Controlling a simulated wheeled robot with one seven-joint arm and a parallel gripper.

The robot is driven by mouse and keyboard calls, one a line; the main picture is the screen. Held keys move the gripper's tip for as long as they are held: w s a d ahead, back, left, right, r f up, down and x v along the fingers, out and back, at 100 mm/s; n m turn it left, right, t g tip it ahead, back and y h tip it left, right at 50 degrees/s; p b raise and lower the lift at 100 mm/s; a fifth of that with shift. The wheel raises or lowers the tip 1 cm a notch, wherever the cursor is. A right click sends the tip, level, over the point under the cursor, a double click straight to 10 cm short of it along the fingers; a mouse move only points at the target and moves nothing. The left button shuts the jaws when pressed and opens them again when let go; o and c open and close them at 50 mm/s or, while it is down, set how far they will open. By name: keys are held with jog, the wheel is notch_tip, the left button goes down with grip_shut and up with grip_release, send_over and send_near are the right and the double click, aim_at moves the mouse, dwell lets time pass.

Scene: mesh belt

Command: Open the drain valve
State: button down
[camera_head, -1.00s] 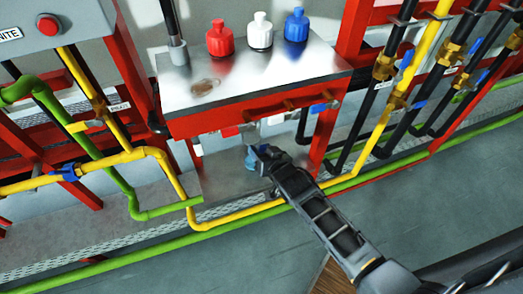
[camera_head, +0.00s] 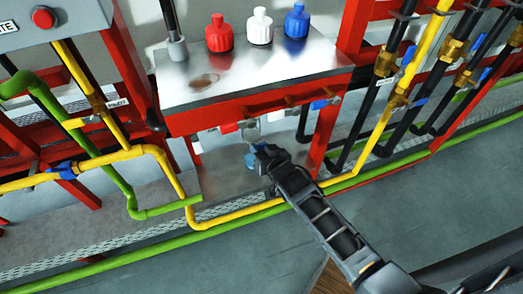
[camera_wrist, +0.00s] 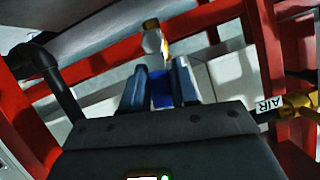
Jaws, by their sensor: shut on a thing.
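My gripper (camera_head: 262,155) reaches under the metal-topped red bench (camera_head: 262,105) and is shut on a small blue part (camera_head: 251,160), which looks like the drain valve's handle. In the wrist view the blue part (camera_wrist: 162,101) shows between the two fingers of my gripper (camera_wrist: 161,82). A pale cylindrical end with brass-yellow behind it (camera_wrist: 152,40) stands just beyond the fingertips. The fingers hide most of the blue part, so I cannot tell its angle.
Red, white and blue bottles (camera_head: 260,28) stand on the bench. A blue-handled valve (camera_head: 322,104) is at its right front. Yellow (camera_head: 240,219) and green (camera_head: 110,265) pipes run low in front. A pipe labelled AIR (camera_wrist: 268,105) lies right in the wrist view.

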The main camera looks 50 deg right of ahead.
jog(key=b, duration=0.1)
jog(key=n+b, duration=0.1)
jog(key=b, duration=0.1)
jog(key=shift+w+a+f+h, duration=0.15)
jog(key=shift+a+f+h, duration=0.1)
jog(key=shift+h, duration=0.15)
jog(key=shift+w+a+r+n+g+b, duration=0.1)
jog(key=shift+r+n+g+b, duration=0.2)
jog(key=shift+b, duration=0.4)
jog(key=c, duration=1)
grip_release()
jog(key=shift+o, duration=0.2)
jog(key=v, duration=0.8)
jog(key=shift+f, duration=0.1)
